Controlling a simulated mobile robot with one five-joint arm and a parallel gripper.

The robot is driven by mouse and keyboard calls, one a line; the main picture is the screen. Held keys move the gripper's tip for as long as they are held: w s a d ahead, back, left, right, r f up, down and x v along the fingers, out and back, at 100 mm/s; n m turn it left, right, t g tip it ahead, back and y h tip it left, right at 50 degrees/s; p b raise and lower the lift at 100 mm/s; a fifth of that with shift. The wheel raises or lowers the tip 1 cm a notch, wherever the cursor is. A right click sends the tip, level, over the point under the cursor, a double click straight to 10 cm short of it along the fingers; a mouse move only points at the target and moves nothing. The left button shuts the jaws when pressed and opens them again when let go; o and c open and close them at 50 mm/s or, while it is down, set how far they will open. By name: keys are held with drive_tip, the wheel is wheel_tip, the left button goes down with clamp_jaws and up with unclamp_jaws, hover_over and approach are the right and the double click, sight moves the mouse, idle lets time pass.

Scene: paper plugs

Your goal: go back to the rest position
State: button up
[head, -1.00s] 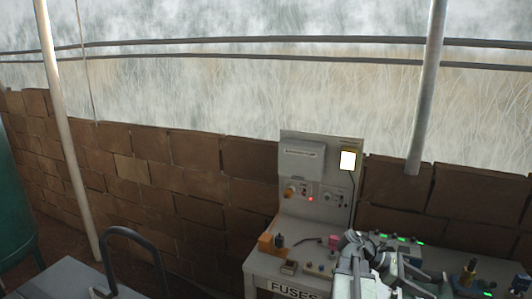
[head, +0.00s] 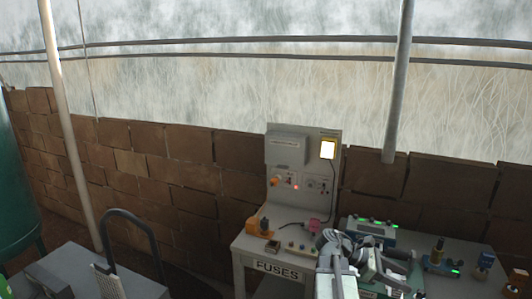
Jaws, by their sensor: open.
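My arm rises at the lower middle of the head view, with my gripper (head: 372,264) at its end in front of the bench. The jaws are open, and I see nothing held between them. The fingertips are small and partly hidden by my own arm links. The grey bench marked FUSES (head: 278,268) stands behind the arm, with its upright panel (head: 303,196) at the back. My arm covers part of the bench top and its front edge.
An orange block (head: 258,226) and a pink piece (head: 318,223) lie on the bench. A green-lit device (head: 366,228) stands behind my arm. A grey table with a dark curved handle (head: 132,216) is at lower left. A green tank (head: 16,190) is at the left edge.

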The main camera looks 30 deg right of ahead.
drive_tip(key=w+a+f+n+t+y+b, duration=0.1)
drive_tip(key=w+a+f+t+b, duration=0.15)
drive_tip(key=w+a+f, duration=0.6)
drive_tip(key=w+a+f+n+t+y+b, duration=0.15)
drive_tip(key=w+a+f+t, duration=0.25)
drive_tip(key=w+a, duration=0.95)
drive_tip(key=a+f+m+t+y, duration=0.1)
drive_tip(key=a+f+m+y, duration=0.1)
drive_tip(key=a, duration=0.7)
drive_tip(key=w+a+f+m+t+y, duration=0.1)
drive_tip(key=a+f+m+y, duration=0.1)
drive_tip(key=a+m, duration=0.3)
drive_tip(key=a+f+m+t+y, duration=0.1)
drive_tip(key=a+f+m+y, duration=0.2)
drive_tip(key=a, duration=1)
drive_tip(key=shift+w+a+m, duration=0.2)
drive_tip(key=shift+a+m, duration=0.05)
drive_tip(key=shift+m, duration=0.3)
drive_tip(key=shift+o, duration=0.3)
drive_tip(key=shift+d+m, duration=0.3)
